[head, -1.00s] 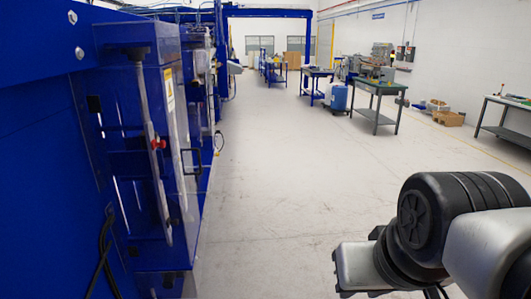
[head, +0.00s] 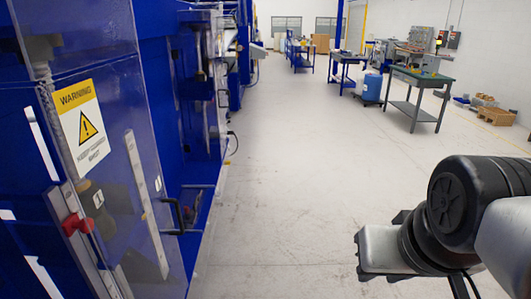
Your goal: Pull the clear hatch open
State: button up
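The clear hatch (head: 112,130) is a see-through panel on the blue machine at the left in the head view. It carries a yellow and white warning label (head: 81,125) and looks closed. A black handle (head: 172,214) shows near its right edge. My arm is at the lower right, well apart from the hatch, with open floor between them. The grey end part of my arm, which seems to be my gripper (head: 364,254), points left. Its fingers are not clear enough to show whether they are open or shut. Nothing is seen held in it.
A red knob (head: 76,224) sits on a metal strip at the machine's front. The pale floor (head: 290,190) is clear ahead.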

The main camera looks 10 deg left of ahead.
aim_at(197, 197)
jog(key=i+u, duration=0.3)
jog(key=i+l+u, duration=0.25)
jog(key=i, duration=0.25)
jog(key=i+l+u, duration=1.5)
jog(key=i+l, duration=0.15)
jog(key=i, duration=0.2)
